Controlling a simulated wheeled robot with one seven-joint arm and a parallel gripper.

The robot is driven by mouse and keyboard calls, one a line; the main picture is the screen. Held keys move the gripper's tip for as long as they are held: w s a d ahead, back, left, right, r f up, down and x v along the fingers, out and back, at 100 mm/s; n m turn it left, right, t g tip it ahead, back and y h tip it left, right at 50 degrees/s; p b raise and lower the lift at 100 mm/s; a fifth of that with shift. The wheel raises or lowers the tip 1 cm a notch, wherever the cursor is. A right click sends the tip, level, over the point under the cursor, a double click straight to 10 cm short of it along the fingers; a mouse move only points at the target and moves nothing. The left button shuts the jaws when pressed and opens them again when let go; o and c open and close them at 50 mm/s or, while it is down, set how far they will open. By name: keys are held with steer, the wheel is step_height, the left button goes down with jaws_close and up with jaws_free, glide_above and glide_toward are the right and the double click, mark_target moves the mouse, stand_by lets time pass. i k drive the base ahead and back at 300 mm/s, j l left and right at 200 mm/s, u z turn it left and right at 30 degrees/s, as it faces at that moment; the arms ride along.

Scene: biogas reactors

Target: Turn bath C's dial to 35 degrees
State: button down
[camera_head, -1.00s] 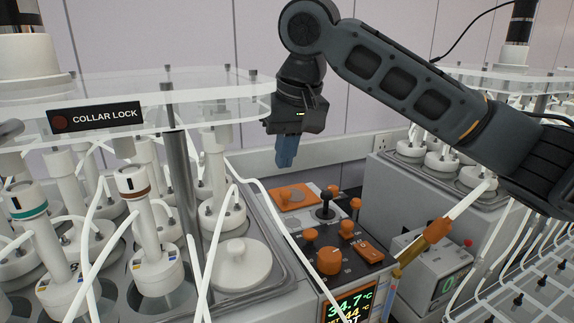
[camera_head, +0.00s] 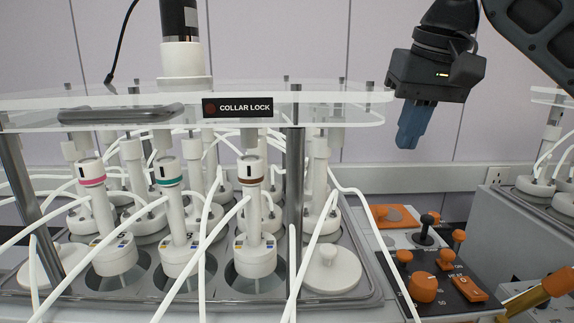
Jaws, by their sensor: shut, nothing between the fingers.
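A large orange dial (camera_head: 424,289) sits on the dark control panel (camera_head: 440,303) at the lower right, beside the bath. A "50" mark shows next to it, but its exact setting is too small to read. The panel's display is out of view. No label naming bath C is visible. My gripper (camera_head: 410,138) hangs above and behind the panel, with its blue fingers shut, pointing down and empty. It is well clear of the dial.
The bath (camera_head: 372,298) left of the panel holds several white reactors with tubes under a clear plate marked COLLAR LOCK (camera_head: 238,107). Smaller orange knobs, a black knob (camera_head: 426,232) and an orange rocker switch (camera_head: 469,288) surround the dial. A white tube passes left of the panel.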

mark_target(422, 286)
steer(key=k+l, duration=0.25)
steer(key=k, duration=0.15)
steer(key=k+l, duration=0.3)
steer(key=k, duration=0.15)
